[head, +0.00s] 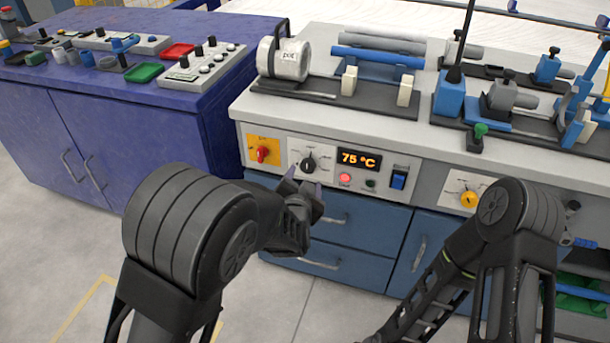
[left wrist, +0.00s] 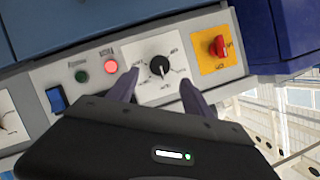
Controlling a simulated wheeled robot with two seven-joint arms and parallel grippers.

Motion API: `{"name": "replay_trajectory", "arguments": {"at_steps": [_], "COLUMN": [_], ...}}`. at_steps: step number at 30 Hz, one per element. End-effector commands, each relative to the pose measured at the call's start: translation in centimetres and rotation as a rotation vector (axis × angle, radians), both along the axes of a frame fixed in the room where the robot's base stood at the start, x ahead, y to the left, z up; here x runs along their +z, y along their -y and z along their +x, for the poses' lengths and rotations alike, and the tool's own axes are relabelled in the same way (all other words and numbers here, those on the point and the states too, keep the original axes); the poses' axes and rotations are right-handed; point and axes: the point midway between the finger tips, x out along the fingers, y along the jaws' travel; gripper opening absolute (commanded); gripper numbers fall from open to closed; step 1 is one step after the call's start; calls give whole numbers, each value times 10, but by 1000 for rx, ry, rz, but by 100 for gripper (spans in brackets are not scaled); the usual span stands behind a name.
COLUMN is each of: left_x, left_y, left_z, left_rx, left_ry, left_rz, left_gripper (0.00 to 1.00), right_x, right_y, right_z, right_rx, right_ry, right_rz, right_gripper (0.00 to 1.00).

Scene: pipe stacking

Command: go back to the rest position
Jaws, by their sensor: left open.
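My left gripper (head: 304,184) is open and empty in front of the bench's control panel, just below the black dial (head: 308,164). In the left wrist view the two fingers of my left gripper (left wrist: 157,88) stand apart, one on each side of the dial (left wrist: 160,68). I cannot tell whether a fingertip touches the panel. The display (head: 358,161) reads 75 °C. The red lamp (head: 345,177) looks lit. My right arm shows at the lower right of the head view, but its gripper is out of view.
A red knob on a yellow plate (head: 262,154) is left of the dial, a blue rocker switch (head: 398,180) right. The pipe machine with a white drum (head: 284,59) and blue pipe (head: 378,57) stands on the bench top. A purple cabinet (head: 110,115) is at left. Floor is clear.

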Motion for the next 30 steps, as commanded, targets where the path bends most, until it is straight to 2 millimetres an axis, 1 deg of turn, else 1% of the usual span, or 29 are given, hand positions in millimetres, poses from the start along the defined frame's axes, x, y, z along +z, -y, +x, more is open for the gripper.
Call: {"name": "replay_trajectory", "arguments": {"at_steps": [13,15,17,20,23,24,26,27,29,30], "left_x": [-1,-5,-13,-41,-86,-107,-142,-166,-200,-220], "left_y": [0,-2,-6,-19,-39,-48,-63,-72,-83,-89], "left_z": [0,-1,-3,-12,-31,-42,-65,-84,-117,-140], "left_rx": [1,3,9,26,58,76,109,134,176,204], "left_ry": [-1,-11,-30,-98,-211,-268,-369,-443,-560,-635], "left_rz": [-1,-3,-9,-26,-63,-86,-128,-160,-217,-258], "left_gripper": [59,59,59,59,59,59,59,59,59,59], "right_x": [0,0,0,0,0,0,0,0,0,0], "right_y": [0,0,0,0,0,0,0,0,0,0], "right_z": [0,0,0,0,0,0,0,0,0,0], "right_rx": [0,0,0,0,0,0,0,0,0,0], "right_ry": [0,0,0,0,0,0,0,0,0,0], "right_rz": [0,0,0,0,0,0,0,0,0,0], "right_gripper": [0,0,0,0,0,0,0,0,0,0]}}
